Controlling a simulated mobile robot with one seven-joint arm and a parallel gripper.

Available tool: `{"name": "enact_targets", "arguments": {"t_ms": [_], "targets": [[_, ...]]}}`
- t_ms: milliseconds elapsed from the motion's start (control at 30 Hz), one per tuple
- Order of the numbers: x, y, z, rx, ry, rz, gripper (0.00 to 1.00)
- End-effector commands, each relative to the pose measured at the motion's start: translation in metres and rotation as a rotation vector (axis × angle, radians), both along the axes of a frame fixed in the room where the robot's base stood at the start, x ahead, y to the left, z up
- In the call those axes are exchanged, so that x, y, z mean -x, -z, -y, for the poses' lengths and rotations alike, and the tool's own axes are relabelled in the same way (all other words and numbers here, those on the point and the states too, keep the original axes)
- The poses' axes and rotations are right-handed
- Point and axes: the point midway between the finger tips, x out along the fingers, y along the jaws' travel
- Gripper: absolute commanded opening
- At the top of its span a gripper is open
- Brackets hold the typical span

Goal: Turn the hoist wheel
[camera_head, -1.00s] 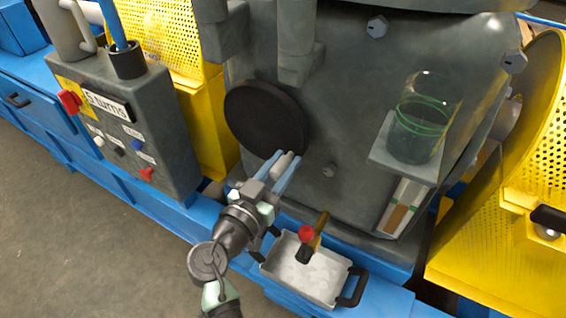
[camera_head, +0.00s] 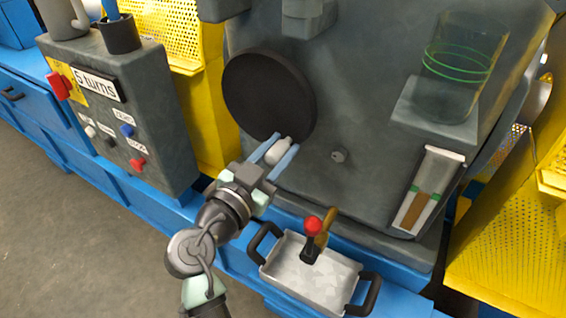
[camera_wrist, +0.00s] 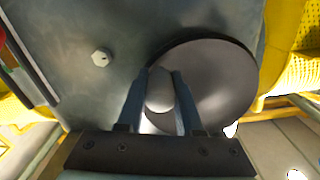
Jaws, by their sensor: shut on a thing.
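The hoist wheel (camera_head: 262,92) is a dark round disc on the front of the grey machine housing. It also shows in the wrist view (camera_wrist: 222,75), behind my fingers. A pale grey handle (camera_head: 279,151) stands out from the wheel's lower right edge. My gripper (camera_head: 281,152) has its two blue fingers on either side of this handle and is shut on it. In the wrist view the rounded handle (camera_wrist: 160,92) sits between the two fingers. The sign on the control box reads "5 turns" (camera_head: 97,86).
A grey control box (camera_head: 150,110) with several coloured knobs stands left of the wheel. A metal tray (camera_head: 295,280) with black handles and a red-knobbed item sits below my gripper. A glass jar (camera_head: 465,75) stands on a ledge at right. Yellow perforated guards (camera_head: 520,200) flank the housing.

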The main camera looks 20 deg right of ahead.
Motion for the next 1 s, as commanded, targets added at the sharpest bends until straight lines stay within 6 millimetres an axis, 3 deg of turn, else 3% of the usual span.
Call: {"name": "enact_targets", "arguments": {"t_ms": [500, 533, 667, 1000], "targets": [[-0.0021, 0.0036, -0.0026, -0.033, -0.002, 0.036, 0.00], [-0.0021, 0.0036, -0.0026, -0.033, -0.002, 0.036, 0.38], [-0.0021, 0.0034, -0.0025, -0.032, -0.002, 0.036, 0.62], [-0.0011, 0.0026, -0.0037, -0.031, -0.001, 0.037, 0.64]]}}
